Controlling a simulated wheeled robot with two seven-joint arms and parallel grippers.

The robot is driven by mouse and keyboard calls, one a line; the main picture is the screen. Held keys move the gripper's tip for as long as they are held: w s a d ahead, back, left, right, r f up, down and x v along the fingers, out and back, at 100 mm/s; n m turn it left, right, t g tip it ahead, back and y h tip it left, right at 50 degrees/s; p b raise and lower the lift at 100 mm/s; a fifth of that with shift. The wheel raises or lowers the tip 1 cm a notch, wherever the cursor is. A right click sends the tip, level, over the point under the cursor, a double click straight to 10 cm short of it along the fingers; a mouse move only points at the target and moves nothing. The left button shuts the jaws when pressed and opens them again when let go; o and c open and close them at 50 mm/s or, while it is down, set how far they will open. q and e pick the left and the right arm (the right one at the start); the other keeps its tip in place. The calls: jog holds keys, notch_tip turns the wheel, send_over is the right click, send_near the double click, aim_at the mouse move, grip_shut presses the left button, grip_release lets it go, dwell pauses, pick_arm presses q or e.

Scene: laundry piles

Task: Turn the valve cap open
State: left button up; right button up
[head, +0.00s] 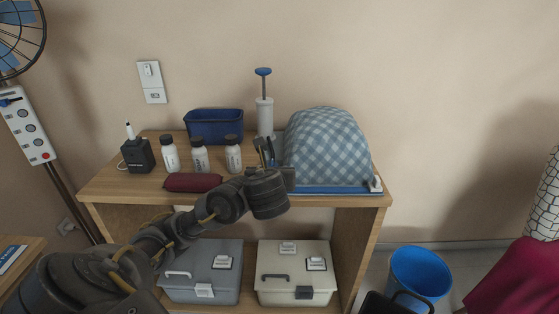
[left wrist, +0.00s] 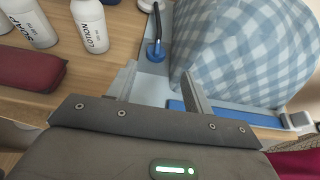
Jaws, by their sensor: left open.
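A bag holding blue-and-white checked fabric (head: 325,148) bulges on the right of the wooden shelf top; it fills the upper right of the left wrist view (left wrist: 245,45). On its flat pale-blue edge is a small blue round piece, seemingly the valve cap (left wrist: 155,51), with a dark bar running up from it. My left gripper (head: 265,152) is open and empty at the bag's left side. In the left wrist view its two fingers (left wrist: 159,76) point at the blue piece, just short of it. Whether they touch the bag's edge I cannot tell. My right gripper is not in view.
A white pump (head: 265,117) with a blue handle stands behind. A blue bin (head: 214,126), several white bottles (head: 200,158), a dark red pouch (head: 192,182) and a black box (head: 138,155) lie left. A white clip (head: 376,184) sits at the bag's right front corner.

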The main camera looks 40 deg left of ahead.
aim_at(272, 162)
pick_arm(q)
jog(key=shift+w+a+f+b, duration=0.2)
jog(key=shift+a+f+b, duration=0.1)
jog(key=shift+a, duration=0.2)
jog(key=b+x, duration=0.2)
jog(key=x, duration=0.6)
jog(key=shift+w+a+b, duration=0.15)
jog(key=shift+w+b, duration=0.05)
jog(key=shift+b, duration=0.15)
jog(key=shift+w+a+f, duration=0.15)
jog(key=shift+w+a, duration=0.1)
jog(key=shift+w, duration=0.1)
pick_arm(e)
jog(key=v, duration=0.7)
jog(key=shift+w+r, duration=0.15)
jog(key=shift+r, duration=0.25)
pick_arm(q)
jog(key=c, duration=0.9)
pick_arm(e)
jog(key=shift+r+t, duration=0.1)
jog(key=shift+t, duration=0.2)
